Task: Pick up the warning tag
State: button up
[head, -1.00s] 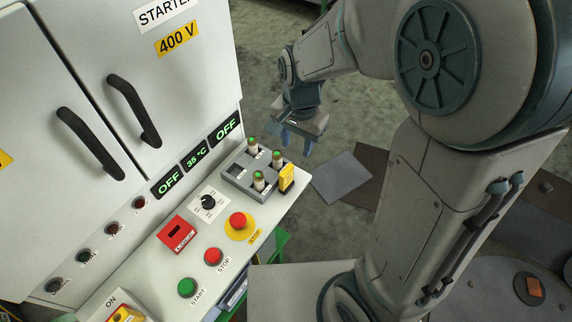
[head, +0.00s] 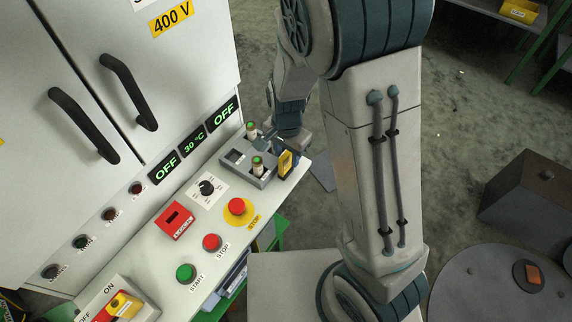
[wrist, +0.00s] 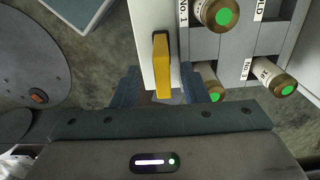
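The warning tag (head: 285,162) is a small yellow upright piece with dark markings at the right end of the console, beside the grey fuse tray. In the wrist view the tag (wrist: 161,62) shows edge-on as a narrow yellow strip near the middle. My gripper (wrist: 161,84) is open, with one blue finger on each side of the tag's lower end and gaps visible on both sides. In the head view my gripper is over the tray's far end and partly hides it.
The grey tray (head: 236,158) holds several fuses with green tops, close to one finger; one fuse (wrist: 285,85) shows clearly in the wrist view. The white console (head: 205,240) carries a red stop button (head: 237,206) and a selector. The cabinet (head: 150,60) rises behind. Open floor lies beyond the console's right edge.

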aim_at(286, 165)
notch_tip(286, 165, down, 4)
jog(key=shift+a+r, duration=0.1)
jog(key=shift+r, duration=0.15)
grip_shut()
